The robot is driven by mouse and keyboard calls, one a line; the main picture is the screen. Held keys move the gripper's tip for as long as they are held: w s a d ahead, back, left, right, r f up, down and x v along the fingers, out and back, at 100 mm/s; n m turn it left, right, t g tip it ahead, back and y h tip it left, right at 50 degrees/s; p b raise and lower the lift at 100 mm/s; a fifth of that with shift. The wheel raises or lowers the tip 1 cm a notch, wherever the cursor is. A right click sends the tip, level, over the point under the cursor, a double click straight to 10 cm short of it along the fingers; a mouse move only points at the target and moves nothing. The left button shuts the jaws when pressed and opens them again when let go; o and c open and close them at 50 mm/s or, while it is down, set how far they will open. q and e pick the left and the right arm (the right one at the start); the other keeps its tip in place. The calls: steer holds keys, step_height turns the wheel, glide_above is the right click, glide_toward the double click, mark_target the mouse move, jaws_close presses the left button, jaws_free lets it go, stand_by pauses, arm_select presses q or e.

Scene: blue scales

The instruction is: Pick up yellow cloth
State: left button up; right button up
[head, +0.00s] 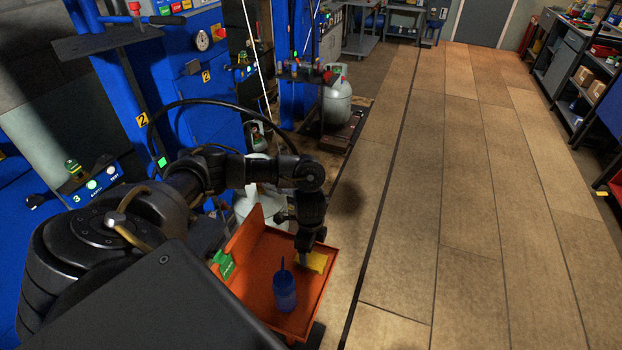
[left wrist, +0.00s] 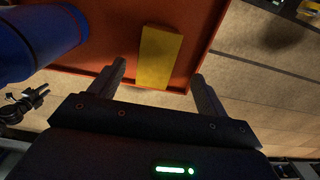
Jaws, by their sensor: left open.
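The yellow cloth (head: 312,262) lies on the orange tray (head: 318,290) near its right edge in the head view. It looks like a flat rectangular block in the left wrist view (left wrist: 159,55). My left gripper (head: 304,256) points down at the cloth; its fingertips are partly hidden in the head view. In the left wrist view my left gripper (left wrist: 158,75) is open, with the two fingers spread apart and the cloth in line with the gap between them. Nothing is held. My right gripper does not show.
A blue bottle (head: 285,291) stands in the tray close to the left gripper; it also shows large in the left wrist view (left wrist: 40,42). A green packet (head: 223,264) is at the tray's left side. Blue machines (head: 180,90) and gas cylinders (head: 337,100) stand beyond.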

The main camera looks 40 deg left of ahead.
mark_target(311, 258)
arm_select(q)
steer(key=shift+f, duration=0.45)
steer(key=shift+s+d+f, duration=0.15)
steer(key=shift+f, duration=0.25)
step_height(311, 258, down, 4)
steer(key=shift+d+f+p, duration=0.15)
steer(key=shift+f+p, duration=0.05)
steer(key=shift+p, duration=0.15)
steer(key=c, duration=1.1)
steer(key=shift+o, duration=0.2)
steer(key=shift+r, duration=0.1)
